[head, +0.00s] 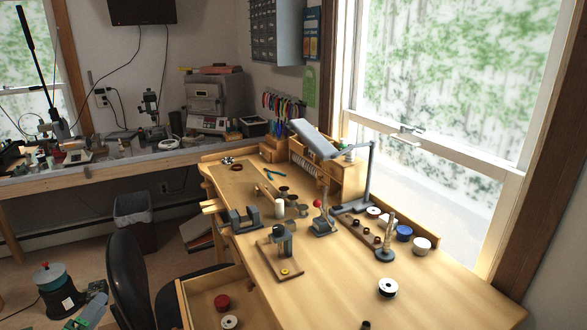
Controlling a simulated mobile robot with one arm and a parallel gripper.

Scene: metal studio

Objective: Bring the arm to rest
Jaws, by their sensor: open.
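My gripper and arm cannot be made out in the head view, so the gripper's place relative to the furniture is not shown. The wooden workbench (440,296) fills the right half of the view, with tools and small parts standing on it. No thing is seen held.
An open drawer (195,286) juts from the bench, holding a red round item (222,302). A black chair (128,270) stands beside it. A red-topped machine (50,279) and a pale-green object (91,309) are lower left. A lamp (370,170) rises by the window.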

